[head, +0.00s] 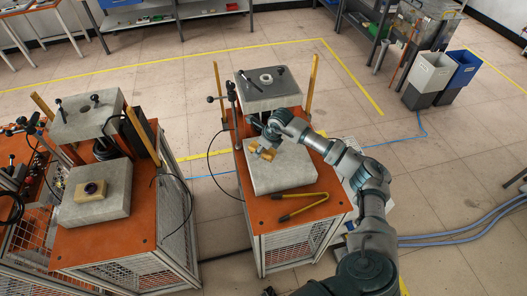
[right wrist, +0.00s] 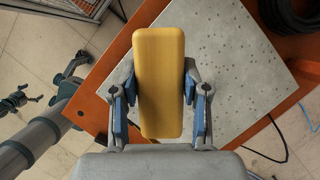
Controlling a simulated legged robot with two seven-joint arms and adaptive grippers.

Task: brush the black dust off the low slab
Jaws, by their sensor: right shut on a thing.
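My right gripper (head: 262,151) is shut on a yellow block-shaped brush (right wrist: 160,75), held between its two blue-padded fingers. It hovers over or touches the back left part of the low grey slab (head: 290,175); I cannot tell which. In the right wrist view the slab (right wrist: 235,65) bears scattered small dark specks (right wrist: 228,42). The brush and gripper hide part of the slab, and the brush's underside is out of sight. What looks like my left gripper (right wrist: 42,92) shows at the left edge of the right wrist view, away from the slab, its jaw state unclear.
The slab rests on an orange-topped cart (head: 275,222). A similar cart (head: 110,235) is at left, with a gap between.

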